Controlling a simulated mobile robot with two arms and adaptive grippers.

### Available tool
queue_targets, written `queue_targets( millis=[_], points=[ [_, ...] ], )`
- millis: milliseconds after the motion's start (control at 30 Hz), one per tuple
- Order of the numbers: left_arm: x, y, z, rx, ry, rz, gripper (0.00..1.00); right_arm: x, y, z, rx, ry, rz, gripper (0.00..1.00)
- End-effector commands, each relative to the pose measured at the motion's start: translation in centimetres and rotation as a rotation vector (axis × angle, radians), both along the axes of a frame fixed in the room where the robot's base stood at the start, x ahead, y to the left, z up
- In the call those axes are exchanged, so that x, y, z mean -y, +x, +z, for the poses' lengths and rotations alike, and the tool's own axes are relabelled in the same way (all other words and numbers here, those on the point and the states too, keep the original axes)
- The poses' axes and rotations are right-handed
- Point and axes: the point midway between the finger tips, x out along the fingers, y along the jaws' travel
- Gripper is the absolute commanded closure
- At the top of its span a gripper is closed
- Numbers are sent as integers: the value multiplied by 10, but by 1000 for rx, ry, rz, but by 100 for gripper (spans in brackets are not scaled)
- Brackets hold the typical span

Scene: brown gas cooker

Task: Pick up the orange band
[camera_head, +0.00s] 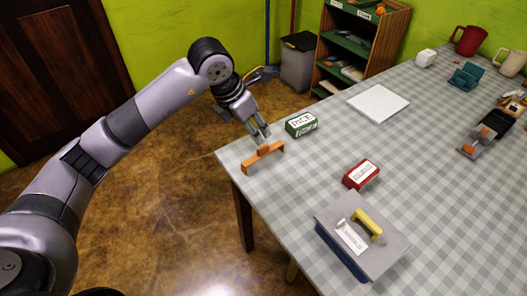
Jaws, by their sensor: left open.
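The orange band (250,164) is a thin, bracket-like piece at the near-left edge of the checked table. It has a raised block at its middle. My left gripper (260,141) reaches down from the left, with its fingers open just above and behind the band's middle. The fingertips overlap the band's raised part in the picture, and I cannot tell whether they touch it. My right gripper is out of view.
The checked table (300,163) holds a green labelled box (301,124) close to the left gripper, a red box (361,174), a grey-lidged case with a yellow handle (367,223), a white sheet (378,103) and mugs (469,40). Shelves (362,45) stand behind.

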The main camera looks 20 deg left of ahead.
Motion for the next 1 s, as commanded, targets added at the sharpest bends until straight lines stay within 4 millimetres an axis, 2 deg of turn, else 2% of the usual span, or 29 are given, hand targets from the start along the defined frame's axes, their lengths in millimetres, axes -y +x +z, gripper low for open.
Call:
queue_targets(
  millis=[100, 300, 533, 800, 1000],
  points=[
    [6, 8, -25, -5, -2, -1, 58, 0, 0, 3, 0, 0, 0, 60],
    [13, 19, -57, -3, -2, 0, 58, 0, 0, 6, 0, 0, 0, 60],
    [14, 24, -71, -1, 0, 0, 58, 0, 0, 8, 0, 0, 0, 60],
    [13, 34, -108, -2, -1, 0, 58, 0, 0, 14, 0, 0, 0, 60],
    [15, 38, -117, 0, 0, 0, 58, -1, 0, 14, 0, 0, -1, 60]
  ],
)
